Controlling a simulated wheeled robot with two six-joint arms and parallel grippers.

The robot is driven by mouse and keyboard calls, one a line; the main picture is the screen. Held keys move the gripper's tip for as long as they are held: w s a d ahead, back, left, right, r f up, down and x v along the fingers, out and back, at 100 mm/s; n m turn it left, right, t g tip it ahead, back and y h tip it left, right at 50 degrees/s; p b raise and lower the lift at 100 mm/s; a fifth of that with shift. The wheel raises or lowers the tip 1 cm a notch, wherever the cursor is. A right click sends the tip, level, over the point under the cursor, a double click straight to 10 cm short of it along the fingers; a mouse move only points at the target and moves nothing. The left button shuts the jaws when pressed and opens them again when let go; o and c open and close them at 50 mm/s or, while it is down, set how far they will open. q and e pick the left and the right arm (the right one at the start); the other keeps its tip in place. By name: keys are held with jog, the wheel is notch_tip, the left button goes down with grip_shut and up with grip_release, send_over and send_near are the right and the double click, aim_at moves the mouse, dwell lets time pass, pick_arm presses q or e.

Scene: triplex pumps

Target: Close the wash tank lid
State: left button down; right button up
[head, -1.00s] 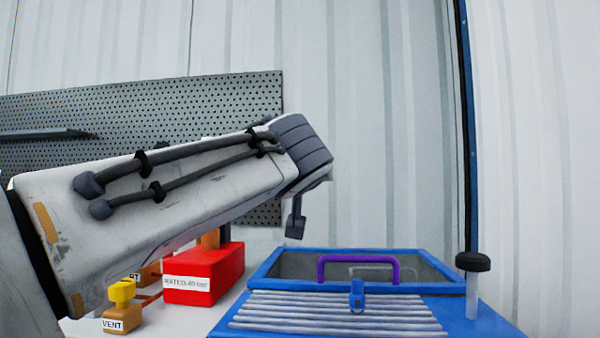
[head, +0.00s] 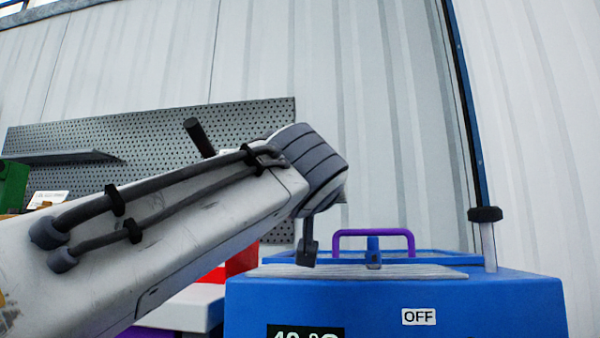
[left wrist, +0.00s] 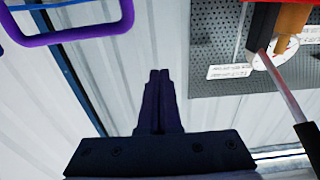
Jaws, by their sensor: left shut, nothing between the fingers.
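The blue wash tank (head: 400,310) stands at the lower right of the head view. The purple handle (head: 372,233) rises above its top, behind a grey slatted surface (head: 360,271); a blue upright piece (head: 373,252) stands in front of the handle. From this low angle I cannot tell the lid's position. My left gripper (head: 307,257) hangs left of the handle, apart from it in the picture. In the left wrist view its fingers (left wrist: 159,78) are together and empty, and the purple handle (left wrist: 75,35) shows at upper left. My right gripper is not in view.
A black-capped post (head: 487,240) rises at the tank's right. A perforated panel (head: 160,135) is on the wall behind. A red block (head: 243,258) is partly hidden behind my left arm.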

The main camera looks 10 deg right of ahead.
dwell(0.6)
pick_arm(q)
jog(key=v, duration=0.2)
jog(key=f+v, duration=0.1)
jog(key=v, duration=0.4)
jog(key=shift+s+f, duration=0.2)
jog(key=shift+f, duration=0.15)
jog(key=shift+s+a+f+b, duration=0.15)
jog(key=shift+s+f+b, duration=0.05)
jog(key=shift+s+b, duration=0.1)
